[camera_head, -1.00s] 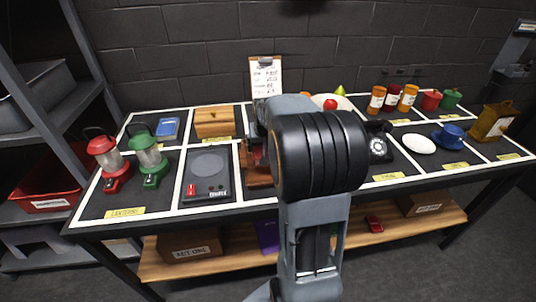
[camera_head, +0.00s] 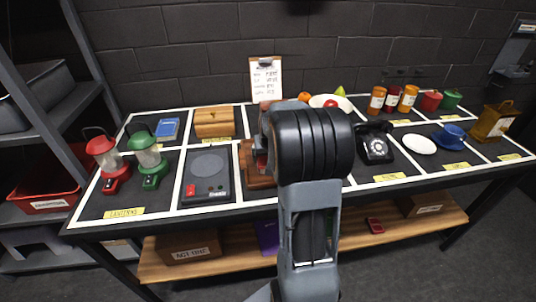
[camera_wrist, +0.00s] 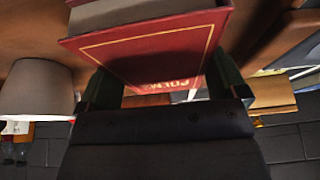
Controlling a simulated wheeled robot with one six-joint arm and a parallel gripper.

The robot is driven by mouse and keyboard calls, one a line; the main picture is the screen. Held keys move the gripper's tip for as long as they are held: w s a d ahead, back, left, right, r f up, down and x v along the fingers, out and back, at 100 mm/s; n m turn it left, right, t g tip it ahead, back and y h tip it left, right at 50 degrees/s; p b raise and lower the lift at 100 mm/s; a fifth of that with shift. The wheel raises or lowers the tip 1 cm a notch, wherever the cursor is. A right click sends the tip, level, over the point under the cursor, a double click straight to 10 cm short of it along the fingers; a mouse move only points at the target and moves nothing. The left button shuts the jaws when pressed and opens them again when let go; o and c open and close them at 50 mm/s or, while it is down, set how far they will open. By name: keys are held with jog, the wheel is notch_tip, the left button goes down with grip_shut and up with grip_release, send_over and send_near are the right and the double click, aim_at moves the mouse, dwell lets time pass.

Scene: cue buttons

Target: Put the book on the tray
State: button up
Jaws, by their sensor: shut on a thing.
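A red book (camera_wrist: 155,45) with a gold border and gold lettering shows in the wrist view. My gripper (camera_wrist: 160,78) is shut on it, with one dark finger at each side of the book. In the head view my arm hides the gripper. A small red patch shows beside the arm, by a brown wooden item (camera_head: 255,178), and I cannot tell whether it is the book. A brown wooden surface fills the top of the wrist view behind the book. I cannot tell whether it is the tray, and no tray is clearly identifiable in the head view.
Lanterns (camera_head: 148,160), a dark scale-like device (camera_head: 208,172), a wooden box (camera_head: 214,122), a black telephone (camera_head: 374,146) and a white plate (camera_head: 419,144) stand in taped table cells. A clipboard (camera_head: 266,78) stands at the back. A pale lampshade (camera_wrist: 36,90) shows in the wrist view.

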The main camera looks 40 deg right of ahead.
jog(key=shift+f, duration=0.2)
jog(key=o, duration=0.7)
jog(key=shift+o, duration=0.2)
jog(key=shift+r, duration=0.1)
jog(key=shift+r, duration=0.3)
jog(key=p+v, duration=0.1)
jog(key=v, duration=1)
jog(key=s+a+f+n+y, duration=0.1)
jog(key=s+a+f+n, duration=0.1)
jog(key=s+a, duration=0.5)
jog(key=s+a+f+n+g+y, duration=0.1)
jog(key=s+a+f+n, duration=0.1)
jog(key=s+a, duration=0.5)
jog(key=a+n, duration=0.1)
jog(key=a, duration=0.5)
jog(key=shift+a, duration=0.2)
